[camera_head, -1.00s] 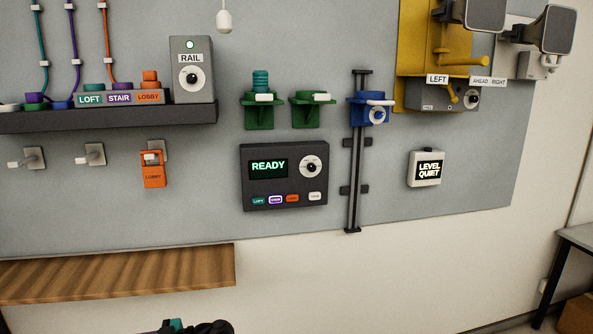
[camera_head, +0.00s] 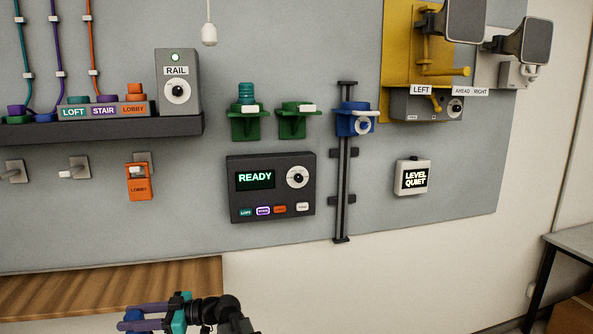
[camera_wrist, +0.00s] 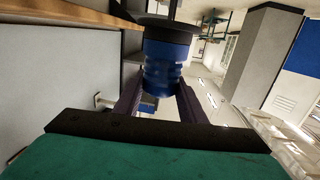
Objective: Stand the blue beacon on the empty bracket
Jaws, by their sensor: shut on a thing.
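My gripper (camera_wrist: 163,84) is shut on the blue beacon (camera_wrist: 168,58), which shows between the purple fingers in the wrist view. It is a ribbed blue cylinder with a wide dark disc at one end. In the head view, my gripper (camera_head: 122,319) is low at the bottom left, below the wooden shelf, and the beacon is hard to make out. Of two green brackets on the wall panel, the left one (camera_head: 248,124) bears a teal ribbed beacon (camera_head: 247,93). The right one (camera_head: 297,122) is empty, with a white bar at its top.
A blue bracket (camera_head: 347,124) with a knob sits on a black vertical rail (camera_head: 343,205), right of the green ones. A READY console (camera_head: 271,188) hangs below them. A wooden shelf (camera_head: 110,287) juts out near my gripper. Yellow bracketry and horns (camera_head: 522,40) are upper right.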

